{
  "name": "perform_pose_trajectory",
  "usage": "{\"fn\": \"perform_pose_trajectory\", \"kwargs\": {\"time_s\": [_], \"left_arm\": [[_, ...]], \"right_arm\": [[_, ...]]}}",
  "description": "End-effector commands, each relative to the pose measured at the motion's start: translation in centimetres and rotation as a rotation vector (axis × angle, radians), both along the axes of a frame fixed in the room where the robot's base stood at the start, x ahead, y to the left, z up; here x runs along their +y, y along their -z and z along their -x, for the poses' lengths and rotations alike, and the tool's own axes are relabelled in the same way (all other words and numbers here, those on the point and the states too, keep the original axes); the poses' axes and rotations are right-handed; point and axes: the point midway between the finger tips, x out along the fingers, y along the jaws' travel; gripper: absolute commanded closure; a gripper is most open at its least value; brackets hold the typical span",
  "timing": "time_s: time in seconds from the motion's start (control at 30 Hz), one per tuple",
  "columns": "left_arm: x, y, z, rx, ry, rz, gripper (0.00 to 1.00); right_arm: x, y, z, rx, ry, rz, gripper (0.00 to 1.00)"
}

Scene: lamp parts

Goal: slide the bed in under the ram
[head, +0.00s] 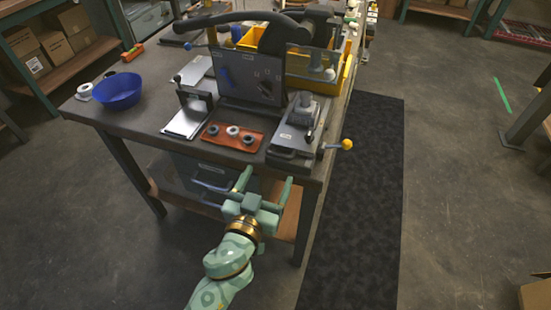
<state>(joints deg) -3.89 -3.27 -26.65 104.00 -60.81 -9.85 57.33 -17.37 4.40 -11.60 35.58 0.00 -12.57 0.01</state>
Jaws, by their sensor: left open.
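A grey press-like unit (300,125) stands at the table's front right corner, with a dark block on top that looks like the ram (306,103). A flat grey plate that may be the bed (291,152) lies at its near end; how far under the ram it reaches I cannot tell. A lever with a yellow ball knob (347,144) sticks out to the right. My left gripper (266,184) is open and empty, its two fingers pointing at the table's front edge, just short of the unit and apart from it. My right gripper is not in view.
On the table (142,122), an orange-brown mat (237,146) holds three small rings. Left of it are a pale plate with a dark upright (187,121) and a blue bowl (118,90). A grey panel (245,78) and yellow bin (343,80) stand behind.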

Motion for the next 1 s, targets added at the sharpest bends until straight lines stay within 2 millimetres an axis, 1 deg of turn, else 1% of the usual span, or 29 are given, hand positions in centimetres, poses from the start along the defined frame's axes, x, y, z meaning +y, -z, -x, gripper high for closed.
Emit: {"fn": "perform_pose_trajectory", "kwargs": {"time_s": [0.03,0.1,0.2,0.3,0.47,0.7,0.77,0.8,0.9,0.97,1.0], "left_arm": [[-0.4,-0.1,-1.3,-0.003,0.001,-0.001,0.25],[-0.9,0.0,-2.7,-0.002,0.001,0.0,0.25],[-1.4,0.0,-4.4,-0.001,0.0,-0.001,0.25],[-1.8,0.1,-5.5,0.0,0.001,0.0,0.25],[-2.0,0.1,-6.2,0.001,0.0,0.001,0.25],[-2.1,0.1,-6.3,0.001,0.0,0.001,0.25],[-2.1,0.1,-6.3,0.001,0.0,0.001,0.42],[-2.0,0.1,-6.3,0.001,0.0,0.001,0.53],[-2.0,0.1,-6.3,0.001,-0.001,0.0,0.77],[-2.0,0.1,-6.4,0.001,-0.001,0.0,0.77],[-2.0,0.1,-6.8,0.001,-0.002,0.0,0.77]], "right_arm": [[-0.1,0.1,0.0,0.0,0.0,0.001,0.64],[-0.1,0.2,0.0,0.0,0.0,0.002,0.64],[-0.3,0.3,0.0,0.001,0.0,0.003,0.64],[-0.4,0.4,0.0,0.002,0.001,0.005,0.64],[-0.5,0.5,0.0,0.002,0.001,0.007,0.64],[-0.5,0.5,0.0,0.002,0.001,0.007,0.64],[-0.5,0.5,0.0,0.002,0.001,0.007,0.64],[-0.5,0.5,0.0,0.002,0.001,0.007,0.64],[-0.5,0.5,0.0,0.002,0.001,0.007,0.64],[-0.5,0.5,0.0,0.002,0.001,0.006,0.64],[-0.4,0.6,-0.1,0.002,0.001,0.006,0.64]]}}
